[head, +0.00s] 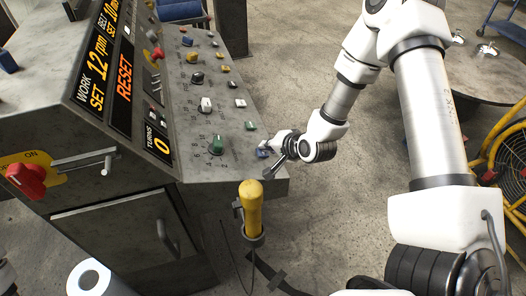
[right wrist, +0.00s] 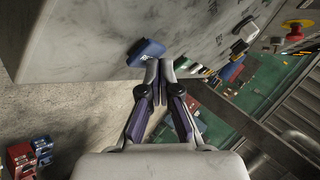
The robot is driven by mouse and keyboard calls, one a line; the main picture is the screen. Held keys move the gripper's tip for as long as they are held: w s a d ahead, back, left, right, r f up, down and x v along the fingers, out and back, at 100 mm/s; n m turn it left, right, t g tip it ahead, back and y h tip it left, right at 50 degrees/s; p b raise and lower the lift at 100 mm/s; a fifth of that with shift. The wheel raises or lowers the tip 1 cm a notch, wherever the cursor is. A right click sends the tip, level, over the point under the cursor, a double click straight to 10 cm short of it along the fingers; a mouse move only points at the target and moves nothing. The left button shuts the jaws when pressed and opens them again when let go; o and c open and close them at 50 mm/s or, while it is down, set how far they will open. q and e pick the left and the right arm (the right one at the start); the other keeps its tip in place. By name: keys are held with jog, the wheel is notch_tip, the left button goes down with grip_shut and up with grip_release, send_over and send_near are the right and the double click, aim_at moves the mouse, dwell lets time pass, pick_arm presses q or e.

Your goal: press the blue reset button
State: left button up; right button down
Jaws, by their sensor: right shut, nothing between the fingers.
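The blue button (head: 262,152) is at the lower right corner of the sloping control panel, near its edge. It also shows in the right wrist view (right wrist: 146,50), as a blue block with small white lettering on the grey panel. My right gripper (head: 271,158) is at that corner, right beside the button. In the right wrist view its fingertips (right wrist: 166,66) are together and empty, just below and right of the button. I cannot tell whether they touch it.
The grey panel (head: 238,169) carries green, white, black and yellow knobs and small buttons. A red RESET display (head: 124,77) is on its left. A yellow-handled tool (head: 251,207) stands upright in front of the panel edge. A yellow fan (head: 512,155) is at right.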

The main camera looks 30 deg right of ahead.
jog(key=shift+f, duration=0.3)
dwell(0.5)
jog(key=shift+s+d+r+p, duration=0.1)
jog(key=shift+d+r+p, duration=0.15)
jog(key=shift+r+p, duration=0.55)
jog(key=shift+r, duration=0.1)
jog(key=r+p, duration=0.1)
jog(key=d+r+p, duration=0.1)
jog(key=r+p, duration=0.2)
jog(key=shift+s+d+r+p, duration=0.2)
jog(key=shift+d+r+p, duration=0.1)
jog(key=shift+r, duration=0.05)
dwell(0.5)
